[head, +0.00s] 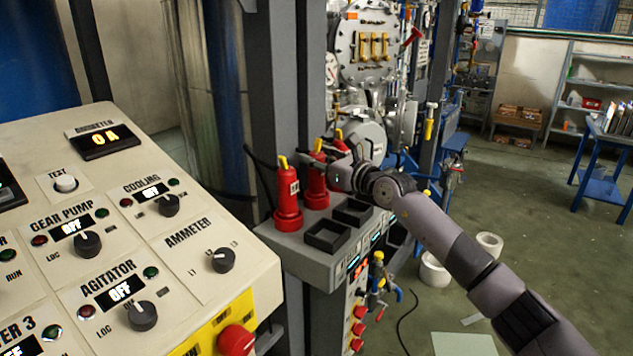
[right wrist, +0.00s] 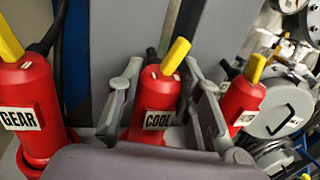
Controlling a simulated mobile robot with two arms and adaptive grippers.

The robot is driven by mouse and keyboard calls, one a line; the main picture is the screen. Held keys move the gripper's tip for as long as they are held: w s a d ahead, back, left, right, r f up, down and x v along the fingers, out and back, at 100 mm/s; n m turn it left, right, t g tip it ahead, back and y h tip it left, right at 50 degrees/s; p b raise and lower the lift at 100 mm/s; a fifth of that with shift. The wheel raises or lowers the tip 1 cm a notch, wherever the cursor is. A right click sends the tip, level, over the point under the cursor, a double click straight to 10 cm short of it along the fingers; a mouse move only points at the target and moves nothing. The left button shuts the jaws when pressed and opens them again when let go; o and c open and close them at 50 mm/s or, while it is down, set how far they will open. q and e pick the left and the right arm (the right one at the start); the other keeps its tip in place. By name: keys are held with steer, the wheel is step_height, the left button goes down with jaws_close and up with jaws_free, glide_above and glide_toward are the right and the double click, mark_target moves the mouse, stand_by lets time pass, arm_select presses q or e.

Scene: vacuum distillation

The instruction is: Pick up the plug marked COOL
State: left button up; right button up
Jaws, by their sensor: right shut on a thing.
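The red plug marked COOL (right wrist: 155,103) has a yellow top and stands upright between my right gripper's fingers in the right wrist view. In the head view this plug (head: 316,185) is the middle one of three red plugs on the grey shelf. My right gripper (right wrist: 160,100) is shut on it, one finger on each side. The right gripper (head: 328,172) also shows in the head view, reaching in from the right. The plug's base is hidden by the gripper in the wrist view. My left gripper is not in view.
The plug marked GEAR (right wrist: 25,105) stands close on the left, and another red plug (right wrist: 238,105) close on the right. Empty square sockets (head: 327,236) lie in front on the grey shelf (head: 290,246). A control panel (head: 190,235) fills the left.

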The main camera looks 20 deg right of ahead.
jaws_close()
steer(key=shift+r, duration=0.1)
stand_by(0.3)
steer(key=shift+r, duration=0.1)
